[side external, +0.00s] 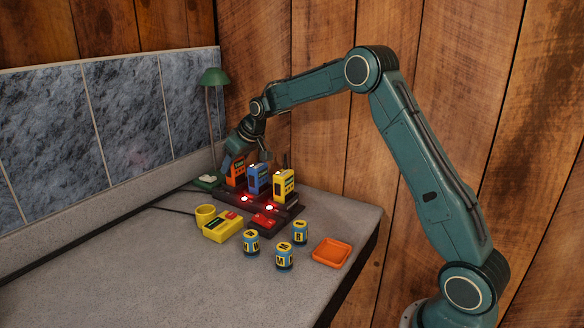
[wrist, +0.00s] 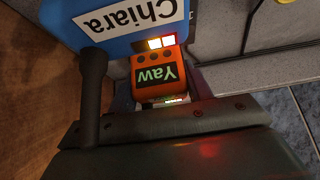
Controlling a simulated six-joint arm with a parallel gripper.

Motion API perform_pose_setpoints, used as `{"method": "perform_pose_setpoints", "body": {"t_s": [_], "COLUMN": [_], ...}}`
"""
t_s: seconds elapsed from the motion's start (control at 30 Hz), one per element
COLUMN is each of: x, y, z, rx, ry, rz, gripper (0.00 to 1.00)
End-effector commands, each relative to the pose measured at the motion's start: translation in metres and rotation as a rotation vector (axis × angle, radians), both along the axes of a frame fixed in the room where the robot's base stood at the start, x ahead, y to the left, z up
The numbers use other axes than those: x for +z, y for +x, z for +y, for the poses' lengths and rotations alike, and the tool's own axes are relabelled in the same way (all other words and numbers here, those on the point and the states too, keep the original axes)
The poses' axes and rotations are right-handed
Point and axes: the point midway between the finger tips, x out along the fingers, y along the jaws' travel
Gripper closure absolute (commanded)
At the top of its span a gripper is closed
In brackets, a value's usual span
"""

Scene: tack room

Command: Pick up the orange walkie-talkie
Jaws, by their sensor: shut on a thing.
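The orange walkie-talkie (side external: 236,172) stands upright at the left end of a dark charging rack (side external: 289,214), beside a blue walkie-talkie (side external: 258,181) and a yellow one (side external: 284,187). My gripper (side external: 233,160) is over the orange one and shut on it; the fingers are partly hidden. In the wrist view the orange walkie-talkie (wrist: 157,77) shows a dark label reading "Yaw". The blue one (wrist: 107,18), labelled "Chiara", is close beside it. I cannot tell whether the orange one is clear of its slot.
A green lamp (side external: 214,77) stands behind my gripper, by the tiled wall. The counter's front left is clear.

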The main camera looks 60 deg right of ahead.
Motion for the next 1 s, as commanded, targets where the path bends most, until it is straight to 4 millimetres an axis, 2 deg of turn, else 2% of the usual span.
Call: {"method": "perform_pose_setpoints", "body": {"t_s": [0.27,0.7,1.0], "x": [0.035,0.130,0.173], "y": [0.001,0.001,0.001], "z": [-0.001,-0.001,-0.001], "rx": [0.000,0.000,-0.001], "ry": [-0.002,-0.002,-0.001], "rz": [-0.006,-0.007,-0.004], "gripper": [0.93,0.93,0.93]}}
